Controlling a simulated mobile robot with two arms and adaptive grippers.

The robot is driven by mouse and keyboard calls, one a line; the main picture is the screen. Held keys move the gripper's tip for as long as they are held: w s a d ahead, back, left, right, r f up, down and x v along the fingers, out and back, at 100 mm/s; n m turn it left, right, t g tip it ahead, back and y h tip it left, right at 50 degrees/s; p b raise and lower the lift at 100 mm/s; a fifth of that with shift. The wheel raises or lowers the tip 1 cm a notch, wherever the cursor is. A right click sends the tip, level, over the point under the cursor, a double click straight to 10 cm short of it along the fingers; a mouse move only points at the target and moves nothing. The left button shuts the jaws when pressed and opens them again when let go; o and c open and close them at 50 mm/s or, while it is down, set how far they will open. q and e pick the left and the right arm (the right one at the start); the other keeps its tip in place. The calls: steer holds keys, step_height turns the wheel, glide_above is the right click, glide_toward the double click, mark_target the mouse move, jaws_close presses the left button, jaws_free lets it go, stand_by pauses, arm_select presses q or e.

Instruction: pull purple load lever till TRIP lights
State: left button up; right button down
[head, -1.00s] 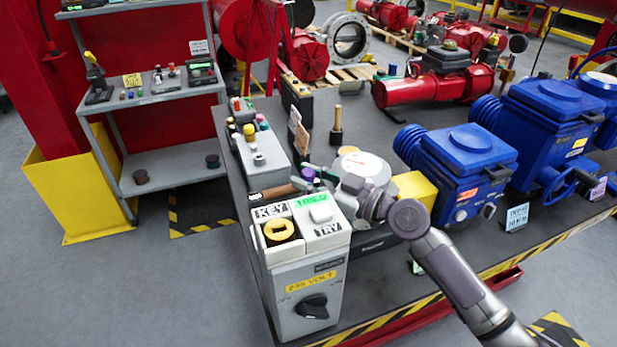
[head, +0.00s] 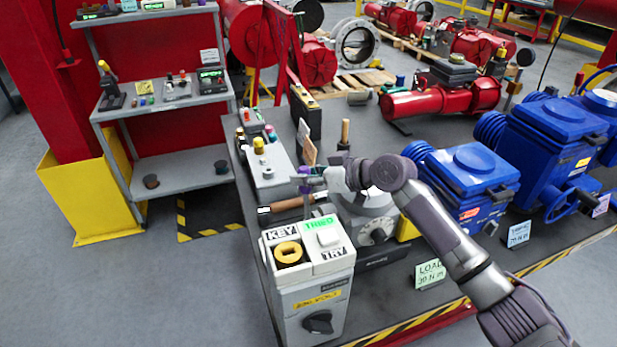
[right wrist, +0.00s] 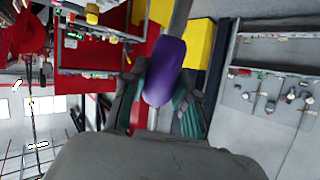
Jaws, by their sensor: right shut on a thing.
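The purple load lever grip (head: 304,178) shows above the left side of the grey load unit (head: 358,206), which has a round dial on its front. My right gripper (head: 313,178) is shut on this grip, and my right arm reaches over the load unit from the right. In the right wrist view, the purple grip (right wrist: 165,72) lies between the two fingers of my right gripper (right wrist: 163,95), with its grey rod running up out of the picture. The lever's lower part is hidden. I cannot make out a TRIP light. My left gripper is not in view.
A LOAD card (head: 430,274) stands at the bench front. Blue actuators (head: 468,185) stand right.

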steer(key=shift+w+a+f+g+h, duration=0.2)
steer(key=shift+w+g+h, duration=0.1)
steer(key=shift+w, duration=0.25)
steer(key=c, duration=0.9)
jaws_free()
steer(key=shift+o, duration=0.2)
steer(key=v, duration=1.2)
